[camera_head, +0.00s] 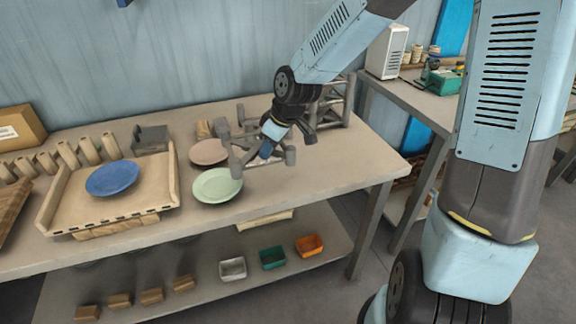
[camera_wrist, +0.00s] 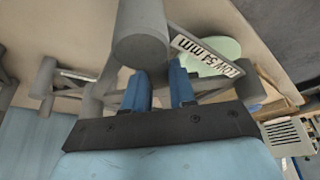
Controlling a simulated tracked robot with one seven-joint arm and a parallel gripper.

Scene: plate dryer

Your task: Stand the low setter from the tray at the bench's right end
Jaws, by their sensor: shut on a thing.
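My gripper (camera_head: 266,150) is shut on the low setter (camera_head: 286,157), a grey frame with round posts, over the bench (camera_head: 330,165) right of the plates. In the wrist view the blue fingers of my gripper (camera_wrist: 160,88) are at the setter's bars, beside a thick round post. The low setter (camera_wrist: 205,58) carries a white label reading "LOW 54 mm", upside down there. I cannot tell whether its feet touch the bench. The wooden tray (camera_head: 72,212) at the left holds a blue plate (camera_head: 112,177) and a grey block (camera_head: 151,138) is at its back edge.
A green plate (camera_head: 217,186) and a pinkish plate (camera_head: 209,152) lie just left of the setter. A taller grey frame (camera_head: 347,100) stands at the bench's back right. The bench's front right corner is clear. Small bins, one orange (camera_head: 310,245), sit on the lower shelf.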

